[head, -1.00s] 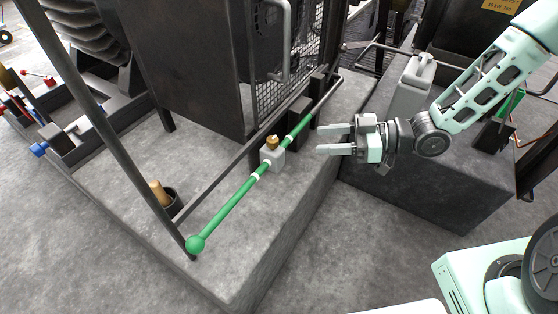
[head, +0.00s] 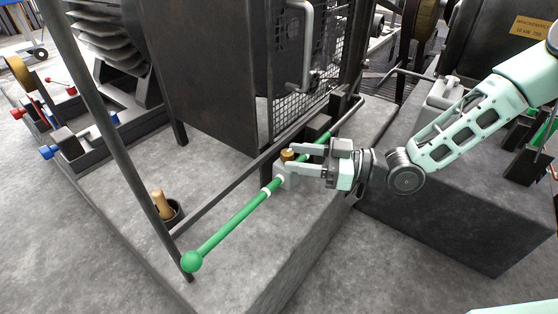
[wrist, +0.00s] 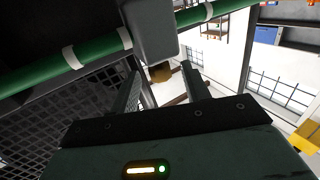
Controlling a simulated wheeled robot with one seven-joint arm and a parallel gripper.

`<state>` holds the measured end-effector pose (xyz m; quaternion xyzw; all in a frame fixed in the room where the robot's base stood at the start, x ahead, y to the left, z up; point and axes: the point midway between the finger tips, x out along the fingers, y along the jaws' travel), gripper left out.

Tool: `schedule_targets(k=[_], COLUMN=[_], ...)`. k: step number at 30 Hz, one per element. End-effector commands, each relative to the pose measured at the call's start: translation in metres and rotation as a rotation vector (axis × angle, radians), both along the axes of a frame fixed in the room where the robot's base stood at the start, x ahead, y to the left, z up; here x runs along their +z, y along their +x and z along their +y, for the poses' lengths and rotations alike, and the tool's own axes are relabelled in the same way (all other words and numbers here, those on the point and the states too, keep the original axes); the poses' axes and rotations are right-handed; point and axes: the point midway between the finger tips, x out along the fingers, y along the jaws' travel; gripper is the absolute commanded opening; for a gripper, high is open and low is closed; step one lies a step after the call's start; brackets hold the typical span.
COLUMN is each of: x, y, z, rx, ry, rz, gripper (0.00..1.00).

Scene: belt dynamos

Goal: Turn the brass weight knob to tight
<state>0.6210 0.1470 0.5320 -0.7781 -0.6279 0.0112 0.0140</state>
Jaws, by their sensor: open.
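The brass weight knob (head: 287,155) sits on top of a grey weight block (head: 281,181) on a sloping green rod (head: 235,222) with white rings and a ball end. My gripper (head: 291,160) is open at the knob, its fingers coming from the right. In the wrist view, the knob (wrist: 160,72) shows between the two fingertips (wrist: 162,80), under the grey block (wrist: 152,30). Neither finger is seen pressing on it. Part of the block and the rod behind it are hidden by my gripper in the head view.
A dark cabinet with a mesh guard (head: 308,95) stands behind the rod. A dark slanted bar (head: 110,135) rises at the left. Free floor lies in front.

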Motion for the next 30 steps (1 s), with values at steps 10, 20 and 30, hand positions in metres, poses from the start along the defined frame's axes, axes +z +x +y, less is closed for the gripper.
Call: schedule_targets(k=[10, 20, 30], x=[-0.001, 0.0, 0.0], y=[0.009, 0.01, 0.01], z=[0.043, 0.046, 0.046], rx=[0.0, -0.001, -0.002], ry=[0.0, 0.0, 0.0], rz=[-0.002, -0.001, -0.001], gripper=[0.47, 0.47, 0.02])
